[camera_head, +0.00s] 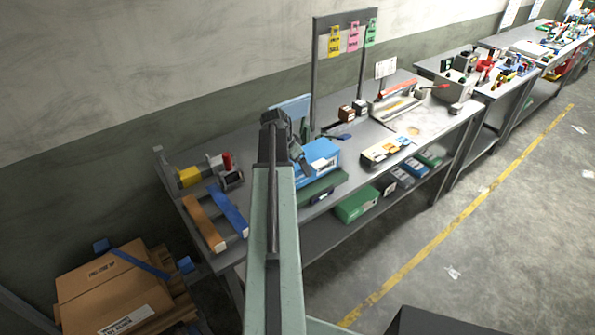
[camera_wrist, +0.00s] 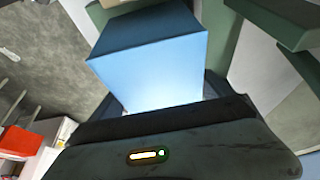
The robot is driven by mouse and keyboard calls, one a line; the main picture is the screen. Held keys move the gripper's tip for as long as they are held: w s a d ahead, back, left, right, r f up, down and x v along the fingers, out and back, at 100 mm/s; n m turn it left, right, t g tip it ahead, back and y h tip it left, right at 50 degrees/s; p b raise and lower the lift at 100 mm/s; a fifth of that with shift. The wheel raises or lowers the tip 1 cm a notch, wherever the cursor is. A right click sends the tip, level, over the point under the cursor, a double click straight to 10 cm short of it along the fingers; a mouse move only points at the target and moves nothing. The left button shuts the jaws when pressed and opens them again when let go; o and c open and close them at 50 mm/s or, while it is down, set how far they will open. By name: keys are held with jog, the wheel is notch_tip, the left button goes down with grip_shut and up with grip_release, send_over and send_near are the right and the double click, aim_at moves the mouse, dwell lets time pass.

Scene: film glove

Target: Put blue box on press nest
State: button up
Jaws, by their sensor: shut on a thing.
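The blue box (camera_head: 322,152) is in my gripper (camera_head: 300,158), above the workbench in the head view. In the wrist view the light blue box (camera_wrist: 150,45) fills the space before the dark gripper body, and its near face is brightly lit. A dark green block (camera_head: 320,187) shows just below the box in the head view. Green parts (camera_wrist: 285,22) also show close to the box in the wrist view. They may belong to the press, but I cannot make out the nest or tell whether the box touches it. My arm hides part of this area.
The grey workbench (camera_head: 265,132) holds orange and blue bars (camera_head: 228,210) at left and a yellow tray of small parts (camera_head: 387,151) at right. A dark frame with coloured tags (camera_head: 352,37) rises behind. Green boxes (camera_head: 357,204) sit on the lower shelf. Cartons (camera_head: 110,285) stand at lower left.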

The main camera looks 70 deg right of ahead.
notch_tip(320, 180, down, 3)
jog(key=shift+s+r+b, duration=0.1)
jog(key=shift+b, duration=0.5)
jog(key=shift+r, duration=0.15)
jog(key=o, duration=1.1)
jog(key=shift+a+r+p, duration=0.1)
jog(key=shift+r+p, duration=0.3)
jog(key=shift+p, duration=0.25)
jog(key=p+v, duration=1)
jog(key=v, duration=0.1)
jog(key=shift+a+r, duration=0.1)
jog(key=shift+r, duration=0.15)
jog(key=shift+f, duration=0.1)
